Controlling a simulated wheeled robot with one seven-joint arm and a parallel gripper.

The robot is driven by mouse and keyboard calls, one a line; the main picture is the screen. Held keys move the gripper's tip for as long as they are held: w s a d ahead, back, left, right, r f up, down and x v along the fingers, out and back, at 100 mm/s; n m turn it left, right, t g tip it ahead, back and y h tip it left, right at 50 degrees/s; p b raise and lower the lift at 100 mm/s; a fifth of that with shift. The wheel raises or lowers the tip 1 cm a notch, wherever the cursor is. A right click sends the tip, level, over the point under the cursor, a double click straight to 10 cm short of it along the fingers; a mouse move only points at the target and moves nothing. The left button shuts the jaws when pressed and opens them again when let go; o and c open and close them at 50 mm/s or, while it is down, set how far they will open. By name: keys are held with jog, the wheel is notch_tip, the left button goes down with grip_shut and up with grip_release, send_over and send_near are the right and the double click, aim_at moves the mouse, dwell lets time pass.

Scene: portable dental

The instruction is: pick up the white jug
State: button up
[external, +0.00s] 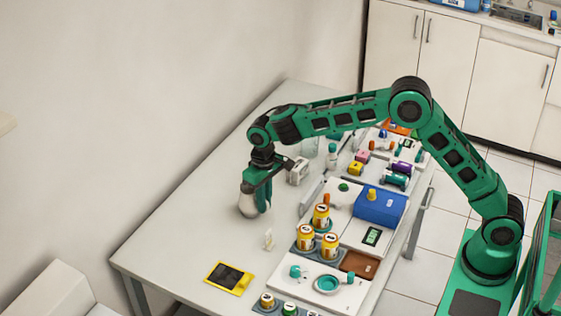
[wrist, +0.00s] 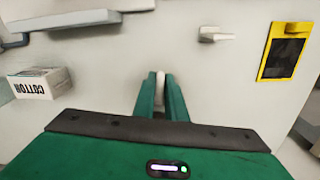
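The white jug (external: 248,207) is on the near-left part of the white table in the external view, and it looks upright. My gripper (external: 262,205) points down at the jug's right side and hides part of it. In the wrist view, my gripper's green fingers (wrist: 161,84) are close together with a narrow pale part of the jug (wrist: 160,90) between them. The fingers look shut on that part. The rest of the jug is hidden in the wrist view, and I cannot tell whether its base touches the table.
A cotton box (external: 298,171) stands behind and right of the jug. A small white item (external: 268,239) and a yellow-framed dark device (external: 229,277) lie nearer the front. Trays with orange jars (external: 321,216) and a blue box (external: 380,207) fill the right side. The table left of the jug is clear.

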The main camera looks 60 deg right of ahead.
grip_shut()
jog(key=shift+r, duration=0.15)
jog(key=shift+r, duration=0.9)
jog(key=shift+s+a+r, duration=0.1)
jog(key=shift+a+r, duration=0.1)
jog(key=shift+r, duration=0.95)
jog(key=s+a+r, duration=0.6)
jog(key=a, duration=0.3)
jog(key=shift+s+r, duration=0.25)
jog(key=shift+r, duration=0.05)
